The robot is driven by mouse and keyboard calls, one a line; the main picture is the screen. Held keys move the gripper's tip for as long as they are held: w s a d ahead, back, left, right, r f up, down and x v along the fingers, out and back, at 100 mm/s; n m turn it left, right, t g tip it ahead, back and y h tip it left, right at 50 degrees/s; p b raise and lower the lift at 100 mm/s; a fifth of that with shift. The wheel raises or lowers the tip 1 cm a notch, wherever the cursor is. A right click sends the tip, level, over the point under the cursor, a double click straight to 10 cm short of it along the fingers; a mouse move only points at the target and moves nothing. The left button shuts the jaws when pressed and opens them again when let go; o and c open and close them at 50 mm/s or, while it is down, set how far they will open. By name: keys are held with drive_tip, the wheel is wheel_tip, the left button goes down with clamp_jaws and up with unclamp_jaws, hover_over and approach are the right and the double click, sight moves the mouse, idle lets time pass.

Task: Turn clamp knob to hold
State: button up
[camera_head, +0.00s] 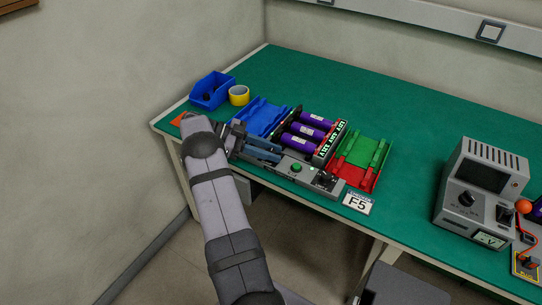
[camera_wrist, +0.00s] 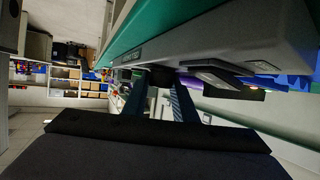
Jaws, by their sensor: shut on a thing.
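The grey clamp fixture (camera_head: 297,168) sits at the front edge of the green bench, with a green button on its top. My gripper (camera_head: 279,157) reaches in from the left at the fixture's left end, with its blue-grey fingers level. In the wrist view my gripper (camera_wrist: 160,84) has its two fingers on either side of a dark round knob (camera_wrist: 160,76) on the grey housing (camera_wrist: 215,45). The fingers are shut on this knob. In the head view the fingers and arm hide the knob, so its turn angle cannot be told.
Purple cells (camera_head: 302,133) lie in the fixture beside a blue tray (camera_head: 262,118) and a green and red tray (camera_head: 368,152). A blue bin (camera_head: 212,90) and yellow tape roll (camera_head: 239,95) stand behind. A grey meter (camera_head: 482,185) stands right; the bench's back is clear.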

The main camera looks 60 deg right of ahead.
sight(271, 151)
drive_tip(key=shift+m+g+y+b, duration=0.5)
drive_tip(key=shift+m+y+b, duration=0.3)
drive_tip(key=shift+b, duration=0.4)
drive_tip(key=o, duration=1)
drive_tip(key=shift+o, duration=0.2)
drive_tip(key=shift+r, duration=0.15)
wheel_tip(271, 151, up, 8)
drive_tip(key=shift+r+p, duration=0.2)
drive_tip(key=shift+p, duration=0.35)
drive_tip(key=shift+r+p, duration=0.7)
